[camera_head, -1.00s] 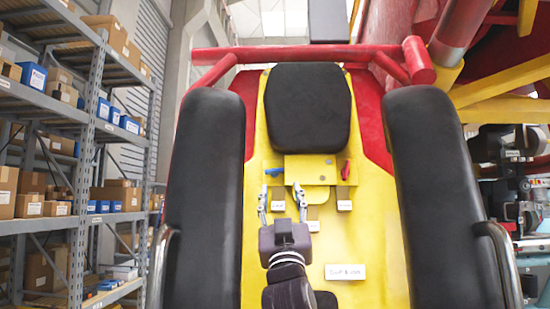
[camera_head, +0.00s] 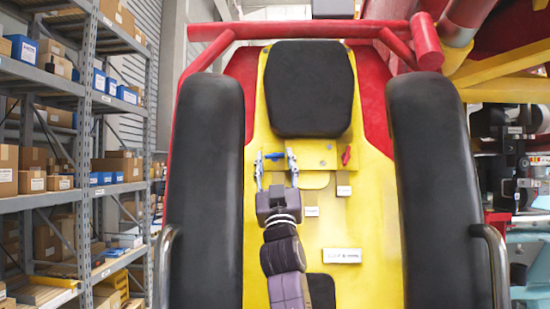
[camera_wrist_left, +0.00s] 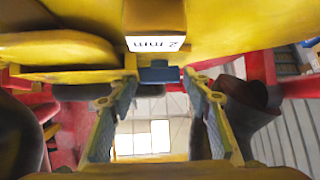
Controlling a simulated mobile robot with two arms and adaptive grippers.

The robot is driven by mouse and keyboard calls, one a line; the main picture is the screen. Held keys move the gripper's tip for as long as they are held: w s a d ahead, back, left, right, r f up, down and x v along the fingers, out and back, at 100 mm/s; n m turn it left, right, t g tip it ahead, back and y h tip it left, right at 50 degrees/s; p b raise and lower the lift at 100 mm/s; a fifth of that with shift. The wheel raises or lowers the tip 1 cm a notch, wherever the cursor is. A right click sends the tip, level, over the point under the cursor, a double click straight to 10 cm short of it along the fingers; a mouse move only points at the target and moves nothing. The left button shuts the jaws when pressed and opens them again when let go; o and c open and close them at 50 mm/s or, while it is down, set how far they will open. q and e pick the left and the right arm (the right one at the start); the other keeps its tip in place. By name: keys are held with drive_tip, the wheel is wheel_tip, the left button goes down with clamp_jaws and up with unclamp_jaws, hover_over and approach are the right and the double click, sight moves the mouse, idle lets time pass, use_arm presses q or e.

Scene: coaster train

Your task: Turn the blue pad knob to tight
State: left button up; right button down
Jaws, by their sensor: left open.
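The small blue pad knob (camera_head: 274,156) sits on the yellow panel just below the black back pad, left of centre. It also shows as a dark blue block in the left wrist view (camera_wrist_left: 160,74). My left gripper (camera_head: 275,159) is open, with one fingertip on each side of the blue knob as seen from the head. In the left wrist view, the knob lies between the open fingers (camera_wrist_left: 160,84), near their tips, and a gap shows on each side. Whether the fingers reach its full depth is unclear. My right gripper is not in view.
A red knob (camera_head: 346,156) is on the same panel, to the right. Small labelled blocks (camera_head: 343,190) stand on the yellow panel. A "2 mm" label (camera_wrist_left: 155,43) is close above the fingers in the wrist view. Black side pads (camera_head: 207,190) flank the seat.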

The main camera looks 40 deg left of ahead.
use_arm(q)
drive_tip(key=shift+c, duration=0.3)
drive_tip(key=c, duration=0.8)
drive_tip(key=shift+s+a+m+t+h+b, duration=0.1)
drive_tip(key=shift+m+t+h+b, duration=0.15)
drive_tip(key=shift+m+t+h, duration=0.2)
drive_tip(key=shift+s+a+m+t+h+b, duration=0.1)
drive_tip(key=shift+m+t+h+b, duration=0.15)
drive_tip(key=shift+m+t+h, duration=0.6)
drive_tip(key=shift+m, duration=0.3)
drive_tip(key=shift+w, duration=0.15)
drive_tip(key=shift+d, duration=0.1)
drive_tip(key=o, duration=0.9)
drive_tip(key=shift+c, duration=0.2)
